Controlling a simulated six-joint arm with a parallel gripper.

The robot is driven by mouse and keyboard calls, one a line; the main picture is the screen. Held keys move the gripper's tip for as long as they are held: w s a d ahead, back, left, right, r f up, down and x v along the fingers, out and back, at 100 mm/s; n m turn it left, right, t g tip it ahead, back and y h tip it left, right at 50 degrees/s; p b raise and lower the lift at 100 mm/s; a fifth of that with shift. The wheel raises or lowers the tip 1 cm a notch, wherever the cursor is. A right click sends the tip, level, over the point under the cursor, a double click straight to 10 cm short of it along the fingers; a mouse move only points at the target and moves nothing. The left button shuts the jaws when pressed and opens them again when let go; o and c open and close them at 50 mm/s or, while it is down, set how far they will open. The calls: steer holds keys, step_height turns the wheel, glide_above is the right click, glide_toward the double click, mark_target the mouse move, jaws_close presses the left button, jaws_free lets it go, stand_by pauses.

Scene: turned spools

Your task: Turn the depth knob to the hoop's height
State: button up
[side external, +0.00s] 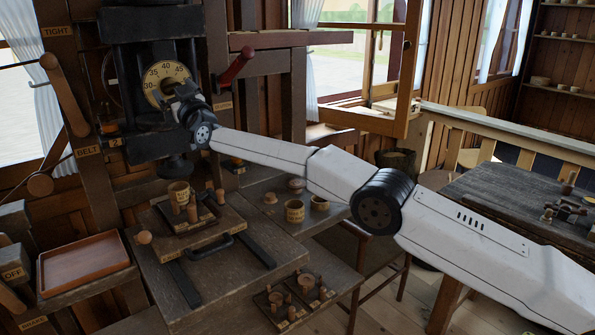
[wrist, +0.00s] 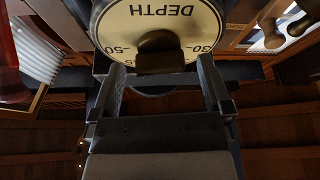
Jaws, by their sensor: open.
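The depth dial (side external: 172,70) is a round cream face with black numbers on the dark machine head. It also fills the top of the wrist view (wrist: 125,25), upside down, with the word DEPTH. Its brown knob (wrist: 160,50) sits at the dial's centre. My gripper (side external: 178,100) is at the dial. In the wrist view my gripper (wrist: 162,75) is open, one finger each side of the knob, with gaps showing. A small cup-like wooden piece (side external: 178,192) stands on the sliding board below the head. I cannot make out which piece is the hoop, or the dial's exact setting.
A red-handled lever (side external: 237,66) sticks out right of the dial. The board (side external: 225,215) below has a dark handle and small turned pieces. A brown tray (side external: 84,262) lies at left. A small tray (side external: 295,297) of turned pieces is at the front.

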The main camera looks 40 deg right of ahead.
steer(key=c, duration=1.2)
steer(key=shift+c, duration=0.2)
steer(key=shift+n+y, duration=0.4)
steer(key=shift+n, duration=0.2)
steer(key=shift+d+r+n+g+y, duration=0.1)
steer(key=shift+n+g+y, duration=0.55)
steer(key=shift+n, duration=1.2)
steer(key=shift+d+r+n+g+y, duration=0.1)
steer(key=shift+n+g+y, duration=0.5)
steer(key=shift+n, duration=1.3)
steer(key=shift+r+n+g+y, duration=0.1)
steer(key=shift+n+g+y, duration=0.15)
steer(key=shift+n+y, duration=1.15)
steer(key=shift+n+g+h, duration=0.25)
steer(key=shift+n+g, duration=0.55)
steer(key=shift+n, duration=1.65)
steer(key=o, duration=1.2)
